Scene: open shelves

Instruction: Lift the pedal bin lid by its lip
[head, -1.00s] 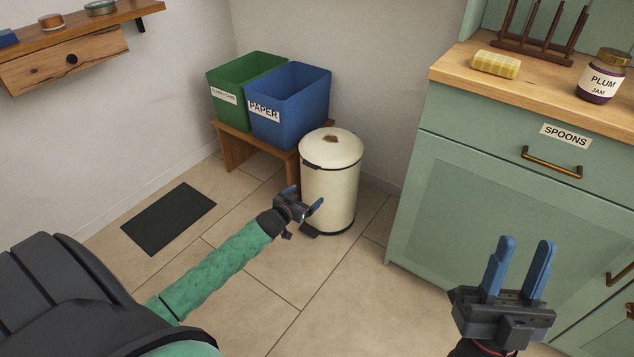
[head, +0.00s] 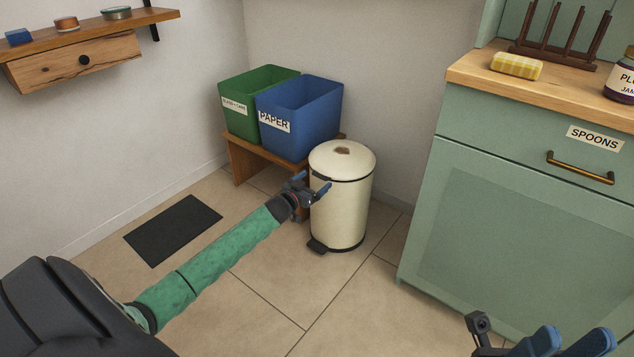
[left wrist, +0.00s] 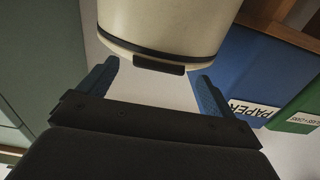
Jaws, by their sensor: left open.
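The cream pedal bin (head: 341,215) stands upright on the floor. Its domed lid (head: 352,163) is down on the body, with a dark band at the seam and a brown patch on top. My left gripper (head: 313,182) is open and empty, just at the bin's left front near the seam. In the left wrist view, which is upside down, the black lip (left wrist: 158,67) lies ahead, between the lines of the two blue fingers and apart from them. My right gripper (head: 571,341) is open and empty at the bottom right, partly cut off by the frame.
A blue PAPER crate (head: 300,110) and a green crate (head: 240,100) stand on a wooden bench (head: 238,160) behind the bin. A green cabinet (head: 520,215) stands to the right. A dark mat (head: 173,230) lies on the floor, otherwise clear in front.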

